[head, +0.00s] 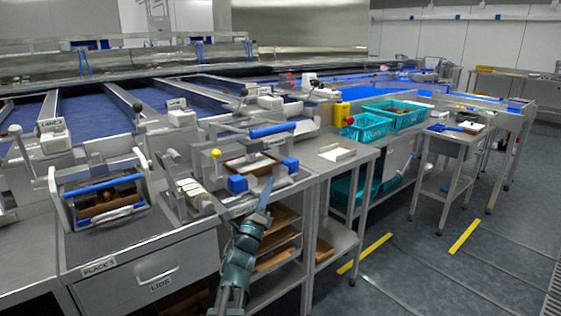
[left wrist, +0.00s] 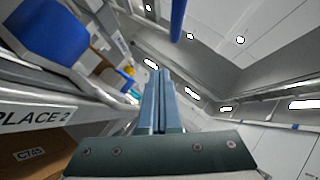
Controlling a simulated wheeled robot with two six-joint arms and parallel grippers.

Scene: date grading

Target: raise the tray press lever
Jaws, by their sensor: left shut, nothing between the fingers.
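The tray press in front of me has a blue bar handle (head: 272,130) across its back, blue blocks (head: 237,184) at its front corners and a tray (head: 250,162) inside. I cannot tell for sure which part is its lever. My left gripper (head: 268,182) is shut and empty, pointing up just in front of the press, between the two blue blocks. In the left wrist view the closed fingers (left wrist: 158,85) point at a blue bar (left wrist: 178,20) higher up, apart from it. A blue block (left wrist: 45,32) shows at the left. My right gripper is out of view.
Another press with a blue bar (head: 103,187) stands at the left on a drawer bench (head: 150,262). Shelves with brown trays (head: 275,245) lie under the press. Teal crates (head: 395,113) stand to the right.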

